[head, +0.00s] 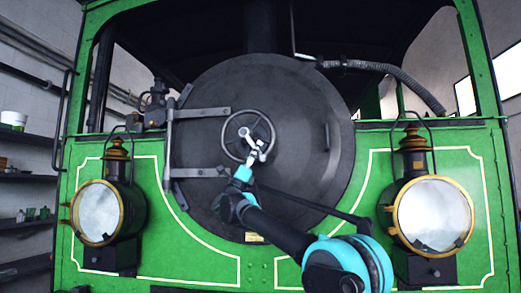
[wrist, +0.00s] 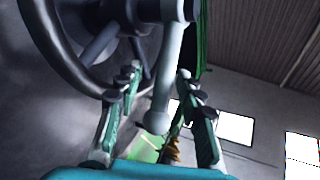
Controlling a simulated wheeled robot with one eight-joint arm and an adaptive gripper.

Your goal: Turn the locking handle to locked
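The locking handle (head: 251,142) is a pale metal lever at the centre of the round black door (head: 290,95), in front of a spoked handwheel (head: 231,127). In the head view it slants down to the right from the hub. In the wrist view the handle (wrist: 168,75) hangs down and ends in a ball knob. My gripper (wrist: 159,76) is open, with one finger on each side of the handle and visible gaps between. In the head view my gripper (head: 249,167) is just below the hub, and its fingers are small and partly merged with the handle.
Round lamps stand at the left (head: 97,212) and right (head: 433,214) of the green tram front (head: 190,245). Hinge straps (head: 200,113) cross the door's left side. The handwheel rim (wrist: 60,50) is close to my left finger in the wrist view.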

